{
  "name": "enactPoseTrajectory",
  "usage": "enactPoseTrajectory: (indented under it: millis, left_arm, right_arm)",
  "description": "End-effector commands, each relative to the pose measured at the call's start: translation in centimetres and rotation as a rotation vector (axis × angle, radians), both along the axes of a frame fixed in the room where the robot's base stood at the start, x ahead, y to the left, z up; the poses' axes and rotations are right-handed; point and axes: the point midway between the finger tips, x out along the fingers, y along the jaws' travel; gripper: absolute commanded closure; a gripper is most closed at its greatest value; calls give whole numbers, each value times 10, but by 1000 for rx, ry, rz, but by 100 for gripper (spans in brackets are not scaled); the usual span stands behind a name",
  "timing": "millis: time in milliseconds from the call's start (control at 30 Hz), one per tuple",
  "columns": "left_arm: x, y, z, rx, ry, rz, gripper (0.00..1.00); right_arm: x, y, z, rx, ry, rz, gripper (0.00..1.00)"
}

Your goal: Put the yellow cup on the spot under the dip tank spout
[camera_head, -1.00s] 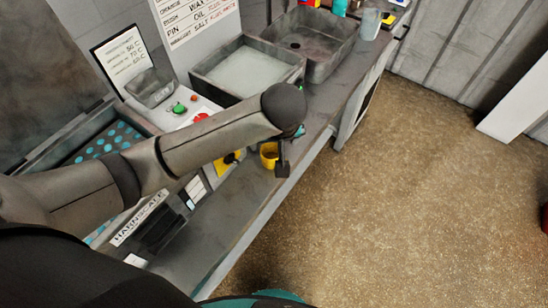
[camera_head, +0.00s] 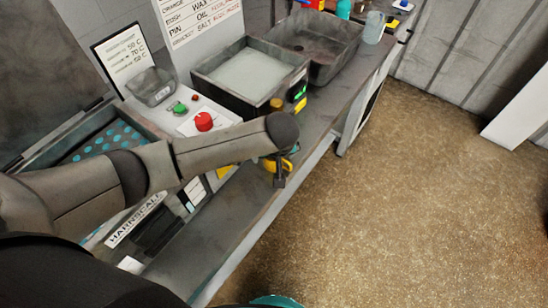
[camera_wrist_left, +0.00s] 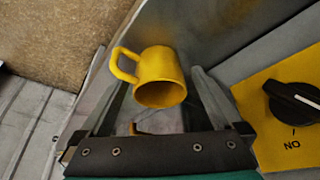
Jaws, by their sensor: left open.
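The yellow cup (camera_head: 270,164) is on the narrow grey ledge in front of the machine, partly hidden by my left arm in the head view. In the left wrist view the yellow cup (camera_wrist_left: 160,78) lies between the two spread fingers, its mouth toward the camera and its handle toward the left finger. My left gripper (camera_head: 281,176) is open around the cup, and it also shows in the left wrist view (camera_wrist_left: 158,92). I cannot tell whether the fingers touch it. The dip tank (camera_head: 212,82) holds pale liquid, with a brass-coloured fitting (camera_head: 276,104) at its front. The spot is not clearly visible. My right gripper is out of view.
A panel with a red button (camera_head: 204,121) and a green button (camera_head: 179,108) lies behind my arm. A black knob on a yellow plate (camera_wrist_left: 265,128) is close beside the right finger. A grey sink (camera_head: 325,64) stands farther along.

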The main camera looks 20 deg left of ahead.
Motion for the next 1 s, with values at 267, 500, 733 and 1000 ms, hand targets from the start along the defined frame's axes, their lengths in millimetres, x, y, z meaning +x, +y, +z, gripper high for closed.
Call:
enactPoseTrajectory:
  millis: [267, 500, 733, 1000]
  left_arm:
    - [0, 0, 1, -1, 0, 0, 14]
    - [0, 0, 1, 0, 0, 0, 40]
    - [0, 0, 1, 0, 0, 0, 66]
    - [0, 0, 1, -1, 0, 0, 97]
  right_arm:
    - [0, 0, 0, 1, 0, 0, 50]
    - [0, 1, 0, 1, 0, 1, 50]
    - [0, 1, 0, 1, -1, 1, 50]
    - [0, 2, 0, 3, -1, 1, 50]
